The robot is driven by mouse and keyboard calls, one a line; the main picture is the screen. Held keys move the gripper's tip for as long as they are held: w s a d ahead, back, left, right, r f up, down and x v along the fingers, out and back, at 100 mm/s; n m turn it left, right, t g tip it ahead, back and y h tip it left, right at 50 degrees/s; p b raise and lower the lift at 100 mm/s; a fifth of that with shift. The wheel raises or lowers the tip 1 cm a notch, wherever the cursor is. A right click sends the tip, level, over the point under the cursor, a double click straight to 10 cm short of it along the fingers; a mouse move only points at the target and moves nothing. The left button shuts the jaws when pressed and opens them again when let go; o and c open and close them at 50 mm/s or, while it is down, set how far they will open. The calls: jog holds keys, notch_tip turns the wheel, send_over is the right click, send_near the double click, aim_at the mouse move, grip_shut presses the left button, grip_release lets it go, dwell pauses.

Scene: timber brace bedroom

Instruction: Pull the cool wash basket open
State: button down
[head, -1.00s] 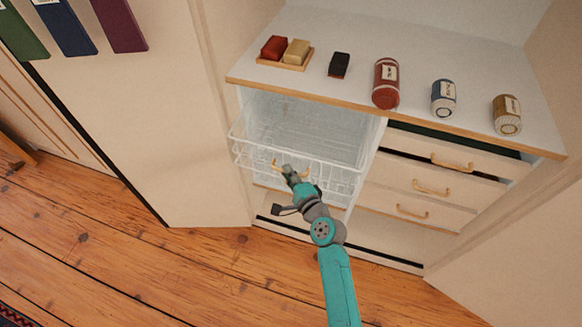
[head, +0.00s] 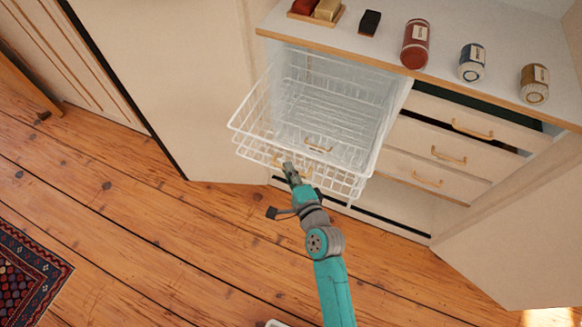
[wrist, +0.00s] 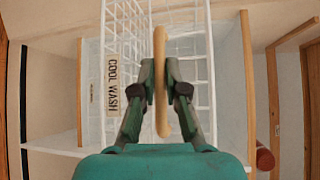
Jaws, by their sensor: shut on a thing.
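The white wire cool wash basket (head: 250,132) sticks well out of the cabinet's left bay in the head view. Its inside looks empty. In the wrist view its label (wrist: 112,84) reads COOL WASH, beside a wooden bar handle (wrist: 160,45). My gripper (wrist: 160,88) is shut on that handle, one finger on each side. In the head view my gripper (head: 290,170) is at the basket's front, and covers part of the handle.
Another gold handle (head: 318,147) shows through the wires. Drawers (head: 440,165) fill the right bay. The cabinet top (head: 440,65) bears a red jar (head: 415,44), a blue jar (head: 472,62), a brown jar (head: 535,84) and a dark block (head: 370,22).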

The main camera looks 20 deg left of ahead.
jog(key=shift+f, duration=0.1)
jog(key=c, duration=1.2)
grip_release()
jog(key=v, duration=1.2)
jog(key=shift+w, duration=0.1)
